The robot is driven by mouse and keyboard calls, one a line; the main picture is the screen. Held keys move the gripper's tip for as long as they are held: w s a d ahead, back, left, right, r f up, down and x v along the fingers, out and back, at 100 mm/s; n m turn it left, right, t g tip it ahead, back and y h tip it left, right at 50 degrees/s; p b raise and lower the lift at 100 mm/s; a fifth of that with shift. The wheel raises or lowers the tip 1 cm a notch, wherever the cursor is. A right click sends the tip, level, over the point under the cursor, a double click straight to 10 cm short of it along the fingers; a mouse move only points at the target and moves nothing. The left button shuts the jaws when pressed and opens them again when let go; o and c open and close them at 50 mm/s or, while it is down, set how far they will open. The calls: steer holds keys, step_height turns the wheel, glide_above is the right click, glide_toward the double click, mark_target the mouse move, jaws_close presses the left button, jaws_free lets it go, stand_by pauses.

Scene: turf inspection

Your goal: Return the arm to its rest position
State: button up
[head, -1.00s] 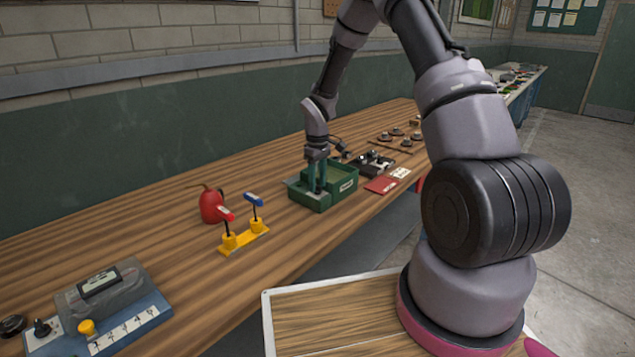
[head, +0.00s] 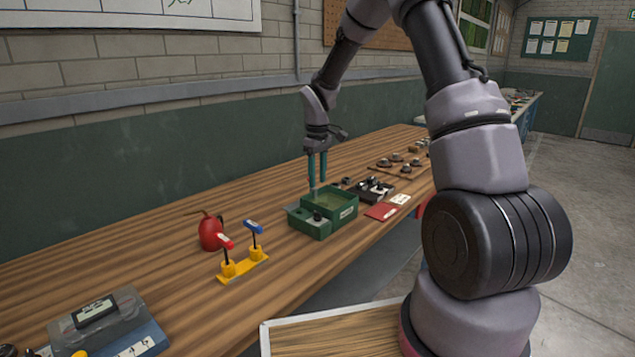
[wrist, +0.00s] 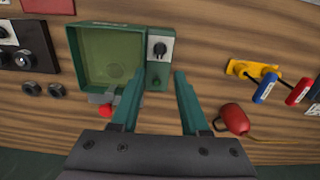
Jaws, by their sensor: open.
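My gripper (head: 317,168) hangs above the green tray (head: 341,206) on the wooden bench, with its two teal fingers pointing down. In the wrist view my gripper (wrist: 156,82) is open, with nothing between the fingertips. The green tray (wrist: 74,55) has one large compartment and a narrow side section. A black knob-like piece (wrist: 160,49) sits in the side section, apart from the fingers. My arm reaches up and over from the right of the head view.
A red oil can (head: 210,234) and a yellow stand (head: 242,268) with red and blue handled tools are left of the tray. A black tray of parts (head: 376,188) and a red booklet (head: 381,211) lie to its right. The bench (head: 150,262) has clear wood between.

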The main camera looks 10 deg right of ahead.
steer(key=s+d+r+m+t, duration=0.25)
steer(key=s+r, duration=0.35)
steer(key=r, duration=0.4)
steer(key=s+d+r+m+t, duration=0.1)
steer(key=s+r+m, duration=0.2)
steer(key=s+r, duration=0.5)
steer(key=s+d+r+m+t+y, duration=0.1)
steer(key=s+r+m+t, duration=0.1)
steer(key=s, duration=0.6)
steer(key=s+r+m+t+y, duration=0.1)
steer(key=s+r+m, duration=0.3)
steer(key=s+r, duration=0.3)
steer(key=shift+s+d+t, duration=0.35)
steer(key=shift+s, duration=0.4)
